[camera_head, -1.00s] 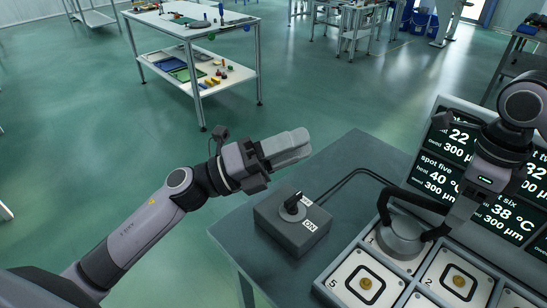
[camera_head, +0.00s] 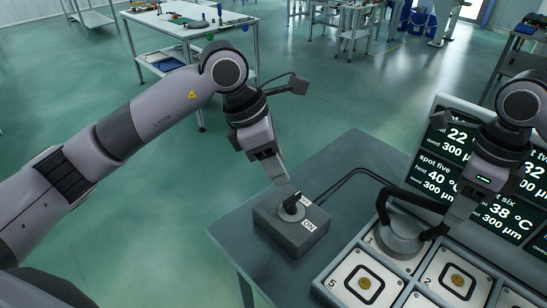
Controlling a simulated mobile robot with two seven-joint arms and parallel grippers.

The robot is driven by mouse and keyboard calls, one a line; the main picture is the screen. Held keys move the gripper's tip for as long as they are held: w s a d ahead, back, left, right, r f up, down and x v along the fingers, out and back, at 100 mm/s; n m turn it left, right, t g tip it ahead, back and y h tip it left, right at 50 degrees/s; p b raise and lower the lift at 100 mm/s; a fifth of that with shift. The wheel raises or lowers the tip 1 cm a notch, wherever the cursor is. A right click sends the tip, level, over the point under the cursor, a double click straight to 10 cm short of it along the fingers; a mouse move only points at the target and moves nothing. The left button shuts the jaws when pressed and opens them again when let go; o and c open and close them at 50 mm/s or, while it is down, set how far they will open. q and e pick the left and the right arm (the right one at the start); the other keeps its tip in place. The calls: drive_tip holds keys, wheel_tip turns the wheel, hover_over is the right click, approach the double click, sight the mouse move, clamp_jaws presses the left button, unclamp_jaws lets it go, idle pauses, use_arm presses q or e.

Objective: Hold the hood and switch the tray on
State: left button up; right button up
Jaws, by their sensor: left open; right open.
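The hood (camera_head: 402,241) is a grey round cover with a black arched handle (camera_head: 425,201), over a spot of the tray (camera_head: 318,284). My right gripper (camera_head: 448,222) is at the handle's right side, open; whether its fingers surround the handle is not clear. The switch box (camera_head: 280,235) is dark grey, with a black knob (camera_head: 291,202) and a white ON label (camera_head: 309,226). A second label behind the knob is partly hidden. My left gripper (camera_head: 279,178) is open, points down and is just above and behind the knob, seemingly not touching.
A lit display panel (camera_head: 445,160) with temperature readings stands behind the tray. Tray spots 5 and 2 hold white plates with small gold discs. A black cable (camera_head: 345,178) runs from the switch box towards the hood. The grey tabletop (camera_head: 345,155) behind the box is clear.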

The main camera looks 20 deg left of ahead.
sight(446, 227)
drive_tip(key=shift+f, duration=3.6)
clamp_jaws()
